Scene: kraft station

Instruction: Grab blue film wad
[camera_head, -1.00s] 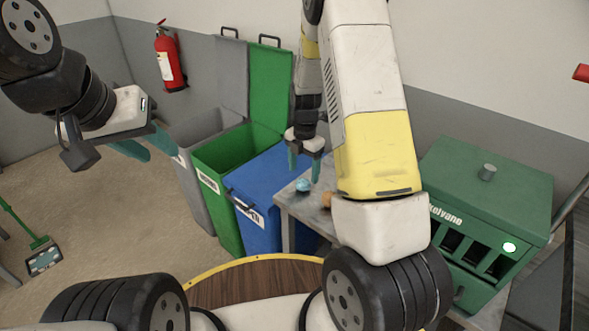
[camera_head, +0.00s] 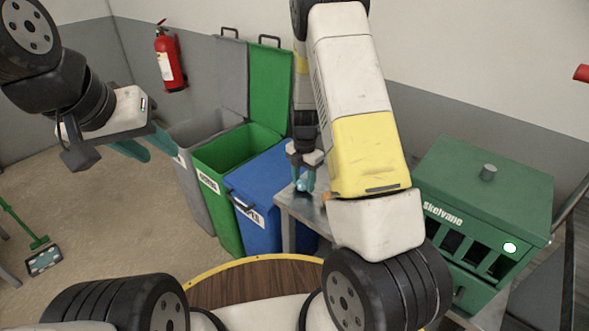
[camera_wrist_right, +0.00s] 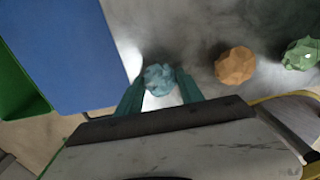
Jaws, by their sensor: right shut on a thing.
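The blue film wad (camera_wrist_right: 159,79) is a small crumpled light-blue ball on the grey metal table. In the right wrist view it sits between the two teal fingers of my right gripper (camera_wrist_right: 160,88), which is shut on it. In the head view the wad (camera_head: 303,184) shows between the fingertips of my right gripper (camera_head: 304,182), at the table's left end. My left gripper (camera_head: 143,146) is far to the left, up in the air and away from the table. Its fingers are seen from the side, so its opening is unclear.
An orange wad (camera_wrist_right: 235,65) and a green wad (camera_wrist_right: 301,54) lie to the right on the table (camera_head: 290,202). Blue (camera_head: 262,180), green (camera_head: 215,158) and grey (camera_head: 188,132) bins stand left of the table. A green Skelvano box (camera_head: 490,190) stands at the right.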

